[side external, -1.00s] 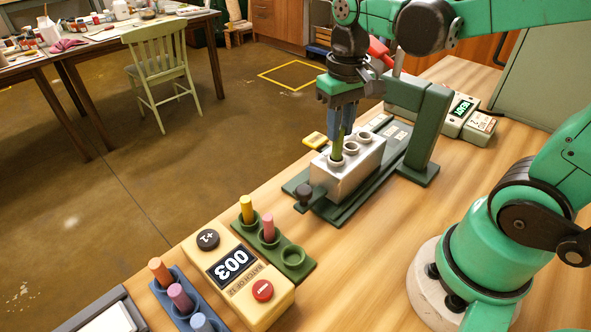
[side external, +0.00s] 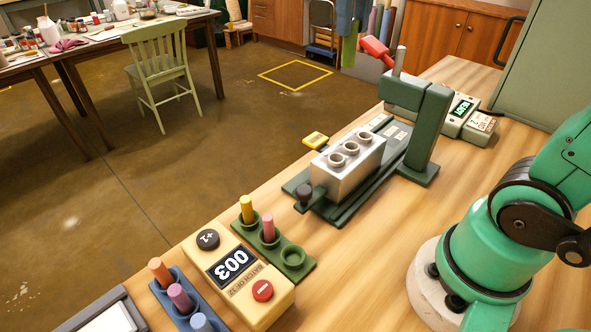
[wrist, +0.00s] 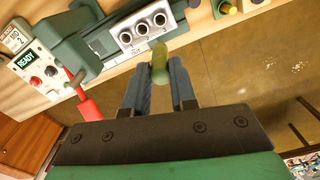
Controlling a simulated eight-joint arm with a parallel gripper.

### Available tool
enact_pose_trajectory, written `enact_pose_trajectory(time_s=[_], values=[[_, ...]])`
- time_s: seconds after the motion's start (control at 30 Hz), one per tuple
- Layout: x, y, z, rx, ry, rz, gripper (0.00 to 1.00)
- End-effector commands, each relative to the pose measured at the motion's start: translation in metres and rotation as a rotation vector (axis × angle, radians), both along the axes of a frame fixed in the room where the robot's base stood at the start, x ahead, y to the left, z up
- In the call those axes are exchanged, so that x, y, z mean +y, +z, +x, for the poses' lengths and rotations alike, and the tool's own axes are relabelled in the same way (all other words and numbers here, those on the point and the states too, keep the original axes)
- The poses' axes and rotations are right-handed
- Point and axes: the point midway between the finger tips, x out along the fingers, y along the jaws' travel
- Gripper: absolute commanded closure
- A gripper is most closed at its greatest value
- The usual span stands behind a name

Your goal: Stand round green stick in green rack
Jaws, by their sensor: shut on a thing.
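My gripper (wrist: 160,85) is shut on the round green stick (wrist: 160,60) in the wrist view. In the side view the stick (side external: 349,50) hangs roughly upright below the fingers at the top edge, well above the table; the rest of my gripper is out of frame. The green rack (side external: 307,268) lies at the front left of the table in the side view. It holds a yellow stick (side external: 246,208) and a pink stick (side external: 268,226); its near right socket (side external: 293,256) is empty.
A silver block (side external: 348,168) with three open holes sits on a green press (side external: 430,135). A counter box (side external: 232,268) reading 003 stands beside the green rack. A blue rack (side external: 172,296) holds orange, pink and blue sticks. The wood between press and rack is clear.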

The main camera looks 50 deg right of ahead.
Motion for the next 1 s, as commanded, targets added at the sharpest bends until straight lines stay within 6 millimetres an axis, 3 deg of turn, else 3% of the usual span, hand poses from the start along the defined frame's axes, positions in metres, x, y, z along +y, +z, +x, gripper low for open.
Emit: enact_pose_trajectory(time_s=[0.57,0.67,0.8,1.0], values=[[0.007,-0.007,0.003,0.0,0.023,0.0,1.0],[0.024,-0.023,0.008,0.0,0.078,0.0,1.0],[0.066,-0.063,0.011,0.0,0.204,0.0,1.0],[0.124,-0.122,-0.011,0.0,0.384,0.0,1.0]])
